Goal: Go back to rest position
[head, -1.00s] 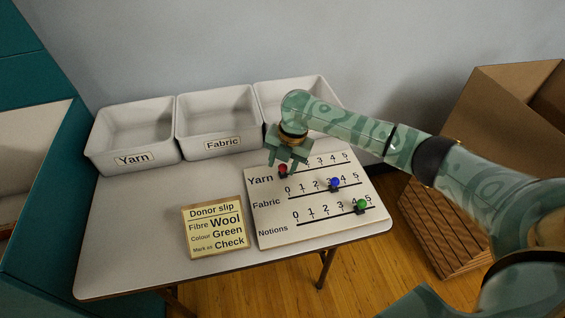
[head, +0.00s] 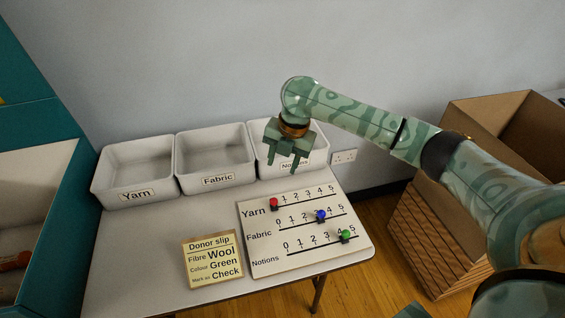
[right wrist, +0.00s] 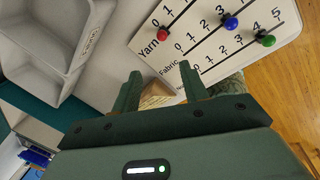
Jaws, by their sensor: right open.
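My right gripper (head: 283,165) is open and empty. It hangs in the air in front of the Notions bin, above and behind the slider board (head: 312,262). The fingers also show in the right wrist view (right wrist: 158,84) with nothing between them. On the board, the red knob (head: 274,203) of the Yarn row is at the left end, by 0, apart from the gripper. The blue knob (head: 320,215) of the Fabric row is near 3. The green knob (head: 345,236) of the Notions row is near 4. My left gripper is not in view.
White bins labelled Yarn (head: 136,195), Fabric (head: 218,181) and Notions (head: 312,158) line the table's back. A donor slip (head: 212,284) lies beside the board. A teal cabinet (head: 50,225) stands left; a cardboard box (head: 475,118) and wooden crate (head: 432,245) stand right.

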